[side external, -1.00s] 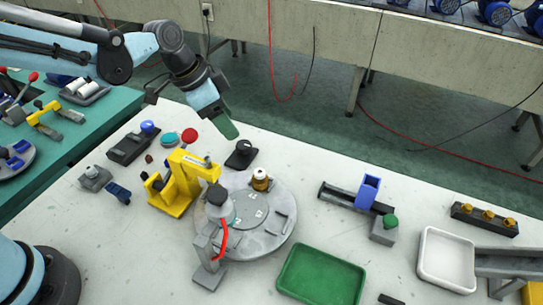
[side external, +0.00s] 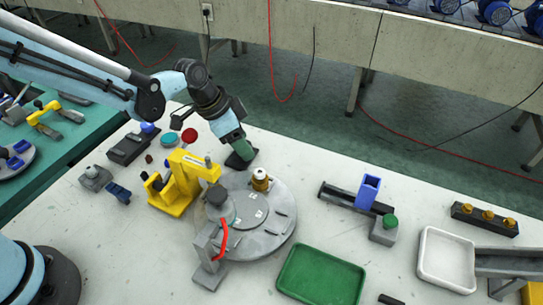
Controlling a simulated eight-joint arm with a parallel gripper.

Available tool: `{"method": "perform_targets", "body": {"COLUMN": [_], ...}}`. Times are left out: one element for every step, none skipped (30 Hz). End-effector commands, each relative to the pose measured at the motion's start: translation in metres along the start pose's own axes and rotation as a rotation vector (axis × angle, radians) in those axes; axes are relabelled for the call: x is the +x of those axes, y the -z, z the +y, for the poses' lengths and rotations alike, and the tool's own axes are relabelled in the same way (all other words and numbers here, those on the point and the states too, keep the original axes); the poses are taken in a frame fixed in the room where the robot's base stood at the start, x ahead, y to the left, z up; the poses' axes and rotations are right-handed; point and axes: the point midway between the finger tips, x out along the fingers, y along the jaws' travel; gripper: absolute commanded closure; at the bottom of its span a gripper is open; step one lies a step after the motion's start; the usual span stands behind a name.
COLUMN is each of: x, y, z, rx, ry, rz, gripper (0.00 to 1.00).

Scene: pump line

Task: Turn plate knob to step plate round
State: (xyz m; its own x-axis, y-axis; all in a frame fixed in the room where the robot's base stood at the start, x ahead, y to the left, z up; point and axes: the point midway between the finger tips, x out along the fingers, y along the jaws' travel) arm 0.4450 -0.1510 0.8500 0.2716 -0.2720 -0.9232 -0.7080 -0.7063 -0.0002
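The plate knob, on a small dark base (side external: 236,162), sits on the white table behind the round plate; the knob itself is hidden by my gripper. My gripper (side external: 246,158) points down at that base, with its green-grey fingertips right at the knob. I cannot tell whether the fingers are open or closed on it. The round grey plate (side external: 275,235) lies flat in the middle of the table. A brass-and-white part (side external: 261,180) stands on its back edge. A dark-topped cylinder (side external: 217,197) rises at the plate's left side.
A yellow press (side external: 180,185) stands close left of the plate. Red (side external: 189,135) and teal (side external: 169,139) buttons lie behind it. A green tray (side external: 320,277), a blue-block slide (side external: 368,190) and a white tray (side external: 446,258) are to the right. The table right of my gripper is clear.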

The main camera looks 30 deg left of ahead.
Motion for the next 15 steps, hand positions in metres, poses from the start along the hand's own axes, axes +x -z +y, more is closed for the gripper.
{"method": "perform_targets", "body": {"x": [-0.0001, -0.0002, -0.0002, -0.0002, -0.0002, -0.0003, -0.0003, -0.0003, -0.0003, -0.0003, -0.0003, -0.0003, -0.0003, -0.0003, -0.0002], "y": [0.0000, 0.0000, 0.0000, 0.0000, 0.0000, 0.0000, 0.0000, 0.0000, 0.0000, 0.0000, 0.0000, 0.0000, 0.0000, 0.0000, 0.0001], "z": [0.0000, 0.0000, 0.0000, 0.0000, 0.0000, 0.0000, 0.0000, 0.0001, 0.0001, 0.0001, 0.0002, 0.0003, 0.0004, 0.0006, 0.0009], "rx": [0.000, 0.000, 0.000, 0.000, 0.000, 0.000, 0.000, 0.000, 0.000, 0.000, -0.001, -0.003, -0.008, -0.017, -0.033], "ry": [0.000, 0.000, 0.000, 0.000, 0.000, 0.000, 0.000, 0.000, -0.001, -0.001, 0.000, 0.001, 0.003, 0.007, 0.013], "rz": [0.000, 0.000, 0.000, 0.000, 0.000, 0.000, 0.000, 0.000, 0.000, 0.000, 0.000, 0.000, -0.001, -0.001, -0.002], "gripper": [0.49, 0.54, 0.60, 0.65, 0.69, 0.75, 0.80, 0.85, 0.91, 0.93, 0.93, 0.93, 0.93, 0.93, 0.93]}}
